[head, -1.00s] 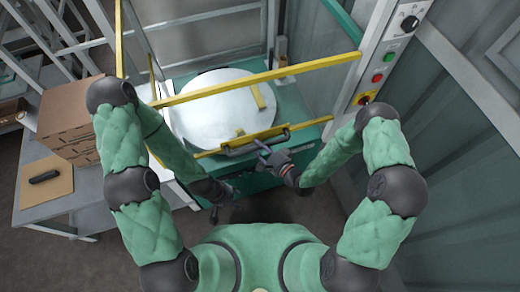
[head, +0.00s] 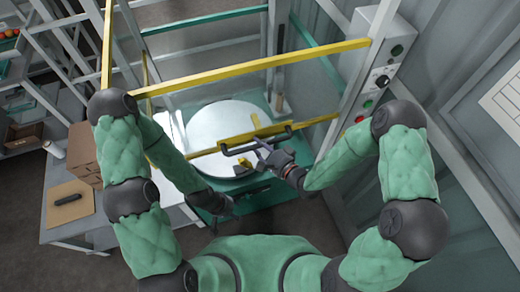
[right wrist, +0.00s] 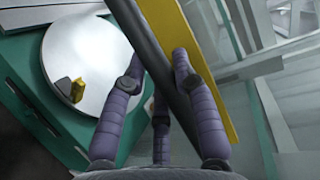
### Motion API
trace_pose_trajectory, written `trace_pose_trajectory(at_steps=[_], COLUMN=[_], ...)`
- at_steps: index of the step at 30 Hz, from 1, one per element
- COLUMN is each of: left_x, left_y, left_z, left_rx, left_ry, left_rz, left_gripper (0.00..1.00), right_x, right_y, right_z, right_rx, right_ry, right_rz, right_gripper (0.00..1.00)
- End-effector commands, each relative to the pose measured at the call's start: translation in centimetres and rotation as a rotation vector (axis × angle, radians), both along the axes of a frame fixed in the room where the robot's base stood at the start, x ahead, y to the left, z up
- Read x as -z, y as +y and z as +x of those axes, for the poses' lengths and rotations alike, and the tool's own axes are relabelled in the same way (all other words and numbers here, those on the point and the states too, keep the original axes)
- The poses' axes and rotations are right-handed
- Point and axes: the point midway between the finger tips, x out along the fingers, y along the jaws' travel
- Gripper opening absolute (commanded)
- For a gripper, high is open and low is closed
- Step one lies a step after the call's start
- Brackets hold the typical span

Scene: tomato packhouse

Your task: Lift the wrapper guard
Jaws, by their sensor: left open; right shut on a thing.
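The wrapper guard (head: 250,69) is a frame of yellow bars in front of the machine. Its lower bar (head: 318,121) carries a dark handle (head: 238,150) and crosses in front of the round pale turntable (head: 205,125). My right gripper (head: 268,155) is at the handle. In the right wrist view my right gripper (right wrist: 160,75) has its fingers around the dark handle bar (right wrist: 145,40), beside the yellow bar (right wrist: 207,65).
A control panel with buttons (head: 382,82) is on the post at right, close to my right arm. A grey table (head: 85,222) with cardboard boxes (head: 83,150) and a clipboard (head: 70,205) stands at left. A corrugated wall (head: 455,120) bounds the right.

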Motion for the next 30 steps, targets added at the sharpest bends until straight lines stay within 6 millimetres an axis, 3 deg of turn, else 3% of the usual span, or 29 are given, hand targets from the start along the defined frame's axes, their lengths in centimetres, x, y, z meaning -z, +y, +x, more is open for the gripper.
trace_pose_trajectory(at_steps=[1,3,12,19,30], left_x=[-1.7,-2.8,-6.4,-7.5,-7.7], left_y=[0.0,0.0,0.0,0.0,0.0], left_z=[0.0,0.0,0.0,0.0,0.0], left_rx=[0.000,0.000,0.000,0.000,0.000], left_ry=[0.000,0.000,0.000,0.000,0.000], left_rz=[0.000,0.000,0.000,0.000,0.000], left_gripper=[0.54,0.54,0.54,0.54,0.54], right_x=[-2.5,-4.3,-10.1,-12.1,-12.4], right_y=[0.0,0.0,0.0,0.0,0.0], right_z=[0.1,0.1,0.1,0.1,0.1], right_rx=[0.001,0.000,0.001,0.001,0.001], right_ry=[-0.007,-0.007,-0.005,-0.004,-0.002], right_rz=[0.001,0.002,0.002,0.002,0.001], right_gripper=[0.00,0.00,0.00,0.00,0.00])
